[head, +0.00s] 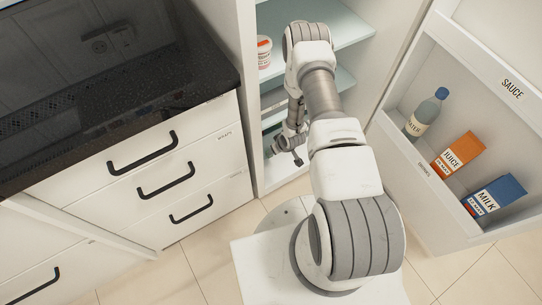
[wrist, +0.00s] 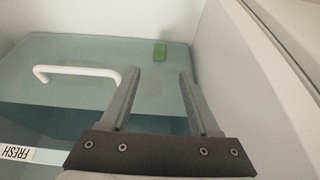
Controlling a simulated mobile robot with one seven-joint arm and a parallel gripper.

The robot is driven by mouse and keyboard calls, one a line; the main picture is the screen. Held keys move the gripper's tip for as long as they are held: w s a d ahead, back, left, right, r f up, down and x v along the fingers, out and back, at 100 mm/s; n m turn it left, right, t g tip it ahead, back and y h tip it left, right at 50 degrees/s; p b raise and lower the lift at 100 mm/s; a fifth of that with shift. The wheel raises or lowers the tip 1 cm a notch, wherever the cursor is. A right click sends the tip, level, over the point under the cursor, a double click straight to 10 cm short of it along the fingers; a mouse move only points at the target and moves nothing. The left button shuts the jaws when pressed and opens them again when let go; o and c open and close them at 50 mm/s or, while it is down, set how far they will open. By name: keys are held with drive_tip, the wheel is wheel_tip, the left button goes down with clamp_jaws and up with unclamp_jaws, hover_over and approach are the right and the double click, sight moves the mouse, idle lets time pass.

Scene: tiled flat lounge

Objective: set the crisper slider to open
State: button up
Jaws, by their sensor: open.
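In the wrist view, a small green block (wrist: 160,51), which may be the crisper slider, sits near the far edge of a pale blue-green translucent panel (wrist: 65,55). I cannot tell its setting. A white bar handle (wrist: 78,72) is on the panel, left of my gripper. In the head view my gripper (head: 286,150) is low inside the fridge; the slider is hidden there.
The fridge's side wall (wrist: 245,75) is close on the right in the wrist view. A glass shelf (head: 335,28) with a white tub (head: 264,52) is above. The open door (head: 440,195) holds a bottle (head: 425,112) and cartons at right. Drawers (head: 165,180) stand left.

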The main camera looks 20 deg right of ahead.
drive_tip(key=b+x, duration=0.4)
drive_tip(key=x, duration=0.8)
drive_tip(key=shift+b, duration=0.3)
clamp_jaws()
idle(0.8)
